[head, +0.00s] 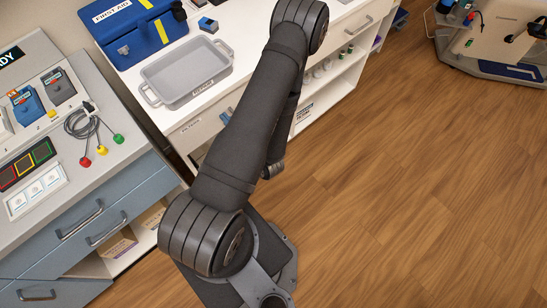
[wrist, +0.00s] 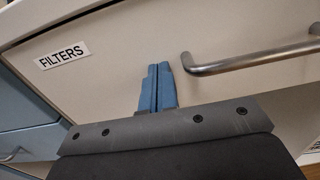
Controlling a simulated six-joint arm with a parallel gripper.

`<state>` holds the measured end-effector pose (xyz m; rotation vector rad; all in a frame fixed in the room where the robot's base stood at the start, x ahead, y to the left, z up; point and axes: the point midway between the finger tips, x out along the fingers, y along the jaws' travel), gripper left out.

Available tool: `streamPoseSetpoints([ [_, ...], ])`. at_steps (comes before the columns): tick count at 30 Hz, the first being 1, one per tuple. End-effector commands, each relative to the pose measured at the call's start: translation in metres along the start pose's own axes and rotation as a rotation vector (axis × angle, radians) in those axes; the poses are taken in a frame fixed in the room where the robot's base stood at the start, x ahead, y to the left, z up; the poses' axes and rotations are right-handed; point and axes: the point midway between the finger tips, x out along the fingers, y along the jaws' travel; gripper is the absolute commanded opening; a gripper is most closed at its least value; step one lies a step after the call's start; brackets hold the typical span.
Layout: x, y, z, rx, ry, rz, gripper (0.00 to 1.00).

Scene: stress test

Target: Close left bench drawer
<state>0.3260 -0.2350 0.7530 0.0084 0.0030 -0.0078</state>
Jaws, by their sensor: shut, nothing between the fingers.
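A white drawer front with a FILTERS label (wrist: 63,55) fills much of the wrist view. Its metal bar handle (wrist: 250,61) is at the right. My arm covers part of that front, and I cannot tell how far the drawer stands out. My gripper (wrist: 158,70) has its blue fingers together and empty, in front of the drawer face, left of the handle. Whether the tips touch the face is unclear.
On the bench are a grey tray (head: 152,98) and a blue first aid box (head: 115,50). A grey-blue cabinet (head: 120,205) with handled drawers stands close on the left. Open shelves (head: 325,80) lie right of my arm. The wooden floor (head: 420,200) is clear at right.

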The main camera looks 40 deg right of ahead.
Motion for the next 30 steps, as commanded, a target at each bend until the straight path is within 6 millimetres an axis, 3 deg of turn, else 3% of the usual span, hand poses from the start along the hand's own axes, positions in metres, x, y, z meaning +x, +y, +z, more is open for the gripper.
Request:
streamPoseSetpoints([
  [2,0.005,-0.002,0.004,-0.014,-0.015,0.013,0.0],
  [7,-0.006,-0.003,0.003,-0.014,-0.014,0.008,0.0],
  [30,-0.101,-0.002,0.001,0.0,-0.005,-0.006,0.0],
])
